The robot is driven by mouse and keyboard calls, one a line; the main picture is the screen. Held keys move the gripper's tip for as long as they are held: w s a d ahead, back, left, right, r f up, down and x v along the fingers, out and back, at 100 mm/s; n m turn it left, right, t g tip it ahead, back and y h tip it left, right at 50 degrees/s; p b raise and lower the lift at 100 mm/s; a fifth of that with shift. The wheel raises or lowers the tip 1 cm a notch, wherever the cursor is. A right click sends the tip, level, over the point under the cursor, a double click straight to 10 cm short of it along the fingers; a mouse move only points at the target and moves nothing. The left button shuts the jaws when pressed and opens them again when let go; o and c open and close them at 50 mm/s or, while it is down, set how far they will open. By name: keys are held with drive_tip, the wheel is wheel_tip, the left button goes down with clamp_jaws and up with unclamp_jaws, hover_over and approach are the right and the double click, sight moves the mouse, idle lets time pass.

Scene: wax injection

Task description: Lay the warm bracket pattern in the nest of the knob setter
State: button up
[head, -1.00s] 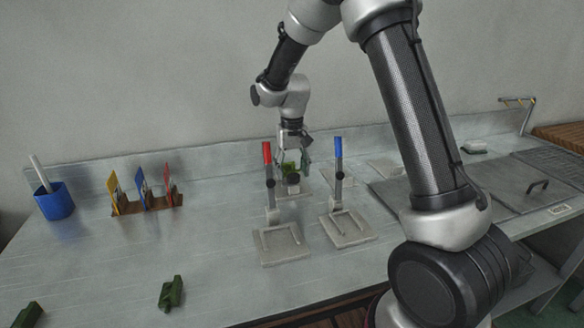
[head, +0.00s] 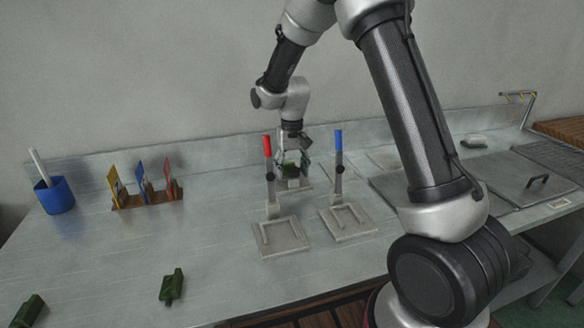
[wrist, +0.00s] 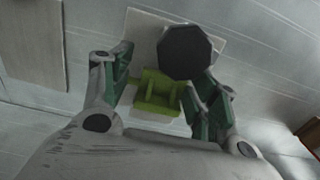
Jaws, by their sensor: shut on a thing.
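My gripper (head: 292,168) is shut on a green bracket pattern (wrist: 158,94), one finger on each side of it. A dark octagonal knob (wrist: 185,52) stands over that plate, close beside the pattern in the wrist view. The plate and knob look like the knob setter. Its nest is mostly hidden under the pattern and gripper. I cannot tell whether the pattern touches the plate.
A red-handled fixture (head: 281,238) and a blue-handled fixture (head: 349,222) stand in front of my gripper. Dark green pieces (head: 171,286) lie at the front left. A card rack (head: 147,197) and blue cup (head: 55,197) stand left. A lidded panel (head: 525,180) is at right.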

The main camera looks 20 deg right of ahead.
drive_tip(key=shift+f, duration=0.45)
drive_tip(key=o, duration=1)
drive_tip(key=shift+o, duration=0.2)
drive_tip(key=shift+r, duration=0.1)
wheel_tip(320, 180, up, 12)
